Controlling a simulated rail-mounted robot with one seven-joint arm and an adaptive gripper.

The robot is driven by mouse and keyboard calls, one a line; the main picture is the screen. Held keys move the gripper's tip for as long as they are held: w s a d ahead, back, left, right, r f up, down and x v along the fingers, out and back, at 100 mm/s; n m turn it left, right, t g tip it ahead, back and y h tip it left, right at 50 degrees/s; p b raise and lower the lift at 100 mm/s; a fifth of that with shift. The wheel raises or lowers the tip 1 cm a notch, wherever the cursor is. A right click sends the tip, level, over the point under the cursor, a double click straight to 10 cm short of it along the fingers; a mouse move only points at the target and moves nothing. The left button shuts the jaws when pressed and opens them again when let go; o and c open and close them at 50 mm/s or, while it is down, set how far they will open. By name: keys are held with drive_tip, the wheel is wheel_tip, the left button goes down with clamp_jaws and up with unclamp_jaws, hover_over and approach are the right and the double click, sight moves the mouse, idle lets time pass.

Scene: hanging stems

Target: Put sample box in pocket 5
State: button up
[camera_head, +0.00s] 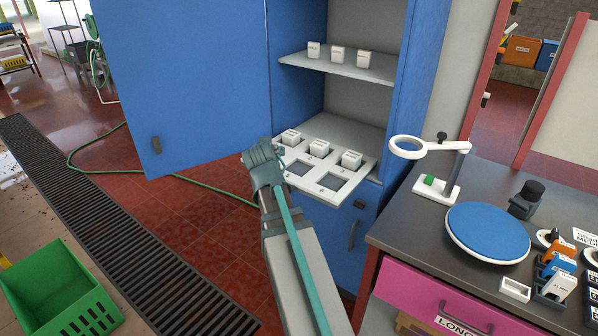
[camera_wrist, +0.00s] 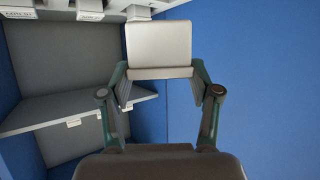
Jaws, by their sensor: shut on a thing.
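My gripper (camera_head: 262,160) is at the front left corner of the white pocket tray (camera_head: 313,187) in the head view. In the wrist view my gripper (camera_wrist: 159,72) is shut on a pale grey-white sample box (camera_wrist: 158,42), with a finger at each side. The arm hides most of the box in the head view. The tray sticks out of the blue cabinet. Three white boxes sit along its back row: left (camera_head: 291,137), middle (camera_head: 319,148) and right (camera_head: 351,160). Two front pockets show empty (camera_head: 299,168) (camera_head: 331,181). The pocket numbers are too small to read surely.
A cabinet shelf (camera_head: 340,67) above the tray bears three white boxes (camera_head: 337,54). The blue cabinet door (camera_head: 200,80) stands open on the left. A workbench (camera_head: 410,228) with a ring stand (camera_head: 450,185) and blue round plate (camera_head: 487,231) is at the right.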

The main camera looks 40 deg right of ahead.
drive_tip(key=s+d+r+m+g+h, duration=0.1)
drive_tip(key=s+d+m+g+h, duration=0.4)
drive_tip(key=s+d, duration=0.4)
drive_tip(key=shift+m+g+y, duration=0.3)
drive_tip(key=shift+m+g, duration=0.2)
drive_tip(key=shift+m, duration=0.4)
drive_tip(key=shift+w+d+f+p, duration=0.8)
drive_tip(key=shift+w+f, duration=0.75)
drive_tip(key=shift+w, duration=0.65)
drive_tip(key=shift+w+d+f+p, duration=0.55)
drive_tip(key=shift+w+d+f, duration=0.3)
drive_tip(key=shift+w+f, duration=1.05)
drive_tip(key=shift+w+d+f+p, duration=0.8)
drive_tip(key=shift+w+f, duration=0.35)
drive_tip(key=shift+w, duration=1.4)
drive_tip(key=shift+f, duration=1.65)
drive_tip(key=shift+f, duration=0.15)
drive_tip(key=o, duration=1.2)
drive_tip(key=shift+r, duration=0.25)
